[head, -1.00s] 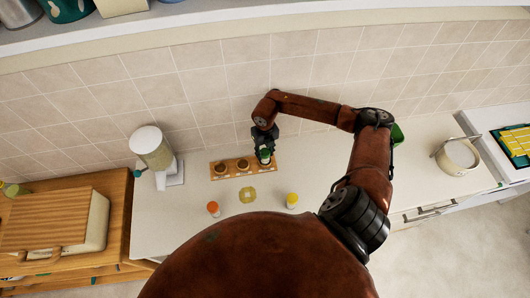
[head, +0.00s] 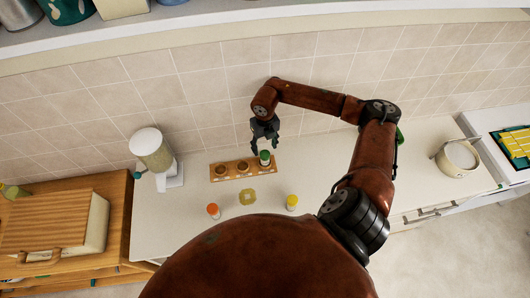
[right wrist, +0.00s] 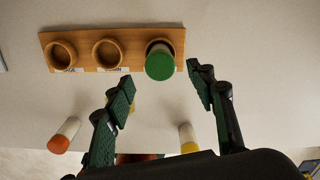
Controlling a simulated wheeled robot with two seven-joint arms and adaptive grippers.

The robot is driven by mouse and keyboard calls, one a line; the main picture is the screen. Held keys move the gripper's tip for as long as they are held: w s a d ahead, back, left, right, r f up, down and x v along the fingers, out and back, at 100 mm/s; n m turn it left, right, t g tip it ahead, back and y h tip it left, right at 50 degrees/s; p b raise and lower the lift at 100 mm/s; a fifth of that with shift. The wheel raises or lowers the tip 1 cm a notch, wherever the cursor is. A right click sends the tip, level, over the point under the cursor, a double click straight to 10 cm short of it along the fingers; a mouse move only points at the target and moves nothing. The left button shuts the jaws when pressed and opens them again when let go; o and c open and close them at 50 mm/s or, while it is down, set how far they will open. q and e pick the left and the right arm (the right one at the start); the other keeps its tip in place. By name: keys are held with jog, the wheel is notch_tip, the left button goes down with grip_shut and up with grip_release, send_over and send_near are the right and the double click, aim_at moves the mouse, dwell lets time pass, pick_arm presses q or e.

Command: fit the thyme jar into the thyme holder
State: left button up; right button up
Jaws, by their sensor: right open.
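The green-lidded jar (head: 265,157) stands upright in the right-hand holder of the wooden rack (head: 231,172). In the right wrist view the jar's green lid (right wrist: 160,65) shows at that holder, with its label hidden. The other two ring holders, left (right wrist: 61,54) and middle (right wrist: 107,53), are empty; their labels are too small to read surely. My left gripper is not in view.
An orange-lidded jar (head: 213,210) and a yellow-lidded jar (head: 292,202) stand on the counter in front of the rack, with a yellowish flat piece (head: 247,196) between them. A blender-like appliance (head: 155,155) stands left.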

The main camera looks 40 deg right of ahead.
notch_tip(320, 180, up, 6)
jog(key=shift+f, duration=0.15)
dwell(0.6)
